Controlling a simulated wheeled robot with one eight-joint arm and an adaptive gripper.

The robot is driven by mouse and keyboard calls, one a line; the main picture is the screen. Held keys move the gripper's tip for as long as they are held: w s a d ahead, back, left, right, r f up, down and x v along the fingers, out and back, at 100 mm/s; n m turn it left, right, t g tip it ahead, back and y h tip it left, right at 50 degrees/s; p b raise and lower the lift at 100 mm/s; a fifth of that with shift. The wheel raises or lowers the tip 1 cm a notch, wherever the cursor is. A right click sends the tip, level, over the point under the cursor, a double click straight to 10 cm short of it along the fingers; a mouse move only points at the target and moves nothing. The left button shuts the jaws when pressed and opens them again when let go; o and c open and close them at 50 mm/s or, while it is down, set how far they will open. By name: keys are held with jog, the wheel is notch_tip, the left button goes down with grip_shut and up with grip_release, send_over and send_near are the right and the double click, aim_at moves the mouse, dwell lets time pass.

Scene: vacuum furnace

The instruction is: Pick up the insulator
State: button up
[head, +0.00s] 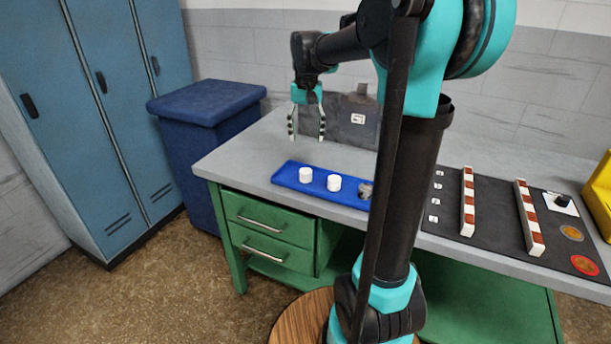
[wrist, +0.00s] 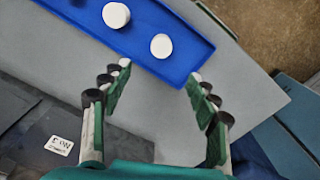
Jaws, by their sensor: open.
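Two short white cylinders, which look like insulators, stand on a blue tray (head: 319,183) on the grey table: a left one (head: 305,174) and a middle one (head: 334,183). My gripper (head: 306,138) is open and empty, pointing down above the table behind the tray. The wrist view shows both white cylinders, one (wrist: 161,46) nearer the fingers and one (wrist: 116,15) farther up. The tray (wrist: 195,52) lies beyond my open fingertips (wrist: 160,72), and nothing is between them.
A dark grey case (head: 352,122) stands behind my gripper. To the right, a black mat (head: 490,215) holds two red-and-white striped bars, a black knob and round discs. A yellow container (head: 602,195) is at the far right. A blue bin (head: 208,130) stands left of the table.

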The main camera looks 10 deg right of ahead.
send_over(306, 170)
notch_tip(306, 170, down, 8)
jog(key=shift+d+f, duration=0.1)
jog(key=shift+f, duration=2.85)
jog(key=shift+s, duration=0.1)
jog(key=shift+c, duration=0.6)
jog(key=c, duration=1.2)
